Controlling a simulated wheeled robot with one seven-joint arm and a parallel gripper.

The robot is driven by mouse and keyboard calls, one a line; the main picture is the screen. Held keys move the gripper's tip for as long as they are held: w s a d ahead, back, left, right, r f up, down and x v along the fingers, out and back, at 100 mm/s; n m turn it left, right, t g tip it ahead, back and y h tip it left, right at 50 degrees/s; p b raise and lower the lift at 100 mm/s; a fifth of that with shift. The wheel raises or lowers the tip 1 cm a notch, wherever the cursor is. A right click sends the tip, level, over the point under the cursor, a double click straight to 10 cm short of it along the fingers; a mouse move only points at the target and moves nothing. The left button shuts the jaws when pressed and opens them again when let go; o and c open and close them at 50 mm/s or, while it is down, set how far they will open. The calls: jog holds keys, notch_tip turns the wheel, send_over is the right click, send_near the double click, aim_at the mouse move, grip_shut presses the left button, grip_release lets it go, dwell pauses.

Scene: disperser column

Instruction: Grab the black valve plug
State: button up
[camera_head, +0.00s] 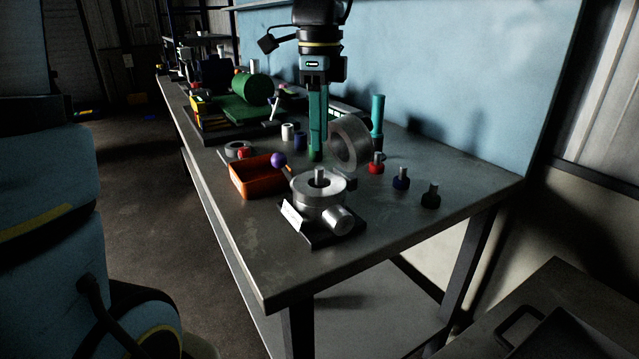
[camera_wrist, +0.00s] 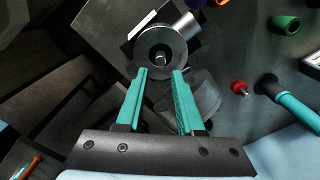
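The black valve plug (camera_head: 430,197) stands upright on the workbench near its right edge in the head view, a dark knob with a grey stem on top. It is the rightmost of a row with a blue plug (camera_head: 401,180) and a red plug (camera_head: 376,165). I cannot make out the black plug in the wrist view; the red plug (camera_wrist: 239,87) shows there. My gripper (camera_head: 317,156) points down, to the left of the black plug and apart from it. In the wrist view my gripper (camera_wrist: 161,73) has its two teal fingers spread with nothing held between them.
A round metal fixture (camera_head: 319,190) with a side cylinder stands in front of my gripper. A teal-handled tool (camera_head: 377,113) stands behind the plugs. An orange bin (camera_head: 257,180) is left. Bare bench lies before the black plug.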

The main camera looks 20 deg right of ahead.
aim_at(320, 168)
jog(key=shift+f+p, duration=0.5)
jog(key=shift+f, duration=2.45)
grip_shut()
